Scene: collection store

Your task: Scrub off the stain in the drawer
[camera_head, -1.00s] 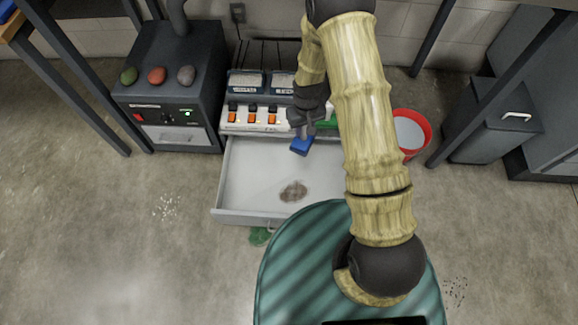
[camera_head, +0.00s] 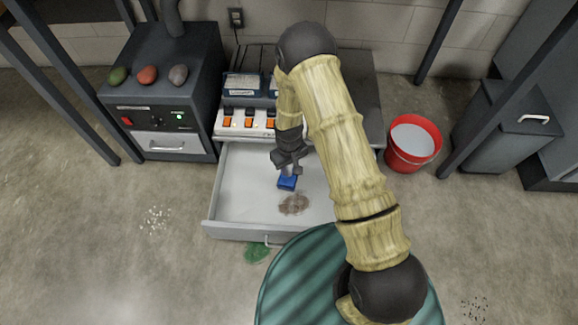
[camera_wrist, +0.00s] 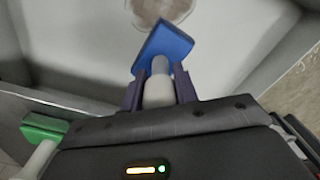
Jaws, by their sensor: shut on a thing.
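A brown stain (camera_head: 294,204) lies on the pale floor of the open drawer (camera_head: 238,205), near its front. My gripper (camera_head: 290,167) is shut on the handle of a blue scrubber (camera_head: 287,183) and holds it over the drawer, just behind the stain. In the wrist view the grey-white handle sits between the two fingers (camera_wrist: 160,90), and the blue head (camera_wrist: 163,48) points toward the stain (camera_wrist: 163,8), which is cut off at the top edge. I cannot tell whether the blue head touches the drawer floor.
A green-headed tool (camera_wrist: 45,127) shows at the left of the wrist view. A red bucket (camera_head: 413,143) stands right of the drawer unit. A dark machine (camera_head: 160,100) with several stones on top stands left. A green patch (camera_head: 257,251) lies on the floor before the drawer.

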